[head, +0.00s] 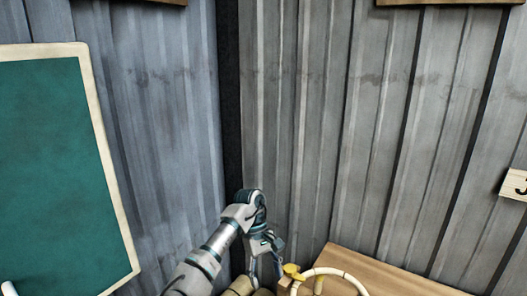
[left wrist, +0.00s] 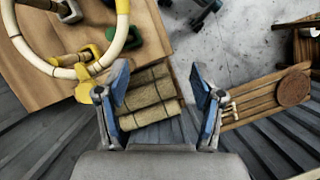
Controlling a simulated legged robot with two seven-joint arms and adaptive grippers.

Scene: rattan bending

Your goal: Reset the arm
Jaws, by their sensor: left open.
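My left arm comes in from the lower left of the head view, and its gripper (head: 265,262) hangs down near the wall corner. In the left wrist view the two blue-grey fingers of the left gripper (left wrist: 160,85) are spread wide with nothing between them. A cream rattan ring (left wrist: 120,37) with yellow fittings lies over the wooden table at the upper left of the wrist view, apart from the fingers. Part of this ring also shows at the bottom of the head view (head: 345,274). My right gripper is in neither view.
The wooden table (head: 400,283) stands against the corrugated wall (head: 330,120). A green board (head: 55,170) is on the left. A bundle of tan rolls (left wrist: 150,100) lies beside the table, below the fingers. A wooden bench (left wrist: 255,97) stands at right, with grey floor (left wrist: 240,50) between.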

